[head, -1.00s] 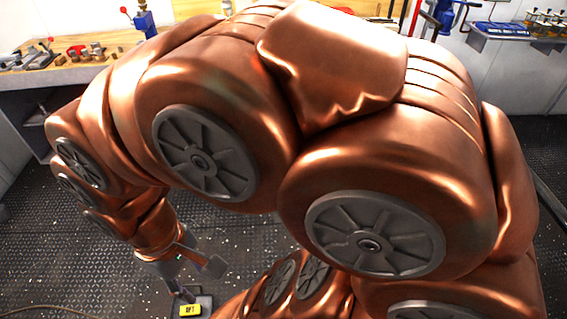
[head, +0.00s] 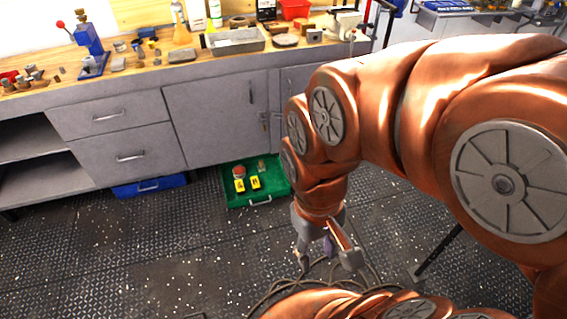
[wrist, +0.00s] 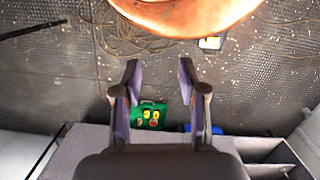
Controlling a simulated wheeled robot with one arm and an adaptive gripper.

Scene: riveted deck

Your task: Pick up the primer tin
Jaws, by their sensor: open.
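A small round tin with a reddish top (head: 239,172), which may be the primer tin, stands in a green tray (head: 268,199) on the floor. Its label cannot be read. My gripper (head: 328,258) is open and empty, pointing down to the right of the tray and nearer to me. In the wrist view my open gripper (wrist: 160,68) has the green tray (wrist: 163,106) beyond its fingers, with small yellow and reddish items in it.
Yellow blocks (head: 255,182) share the tray, which stands against the grey cabinet (head: 215,120). A blue case (head: 150,186) lies left of it. A loose cable (head: 262,296) lies on the deck below my gripper. The deck left of the tray's front is clear.

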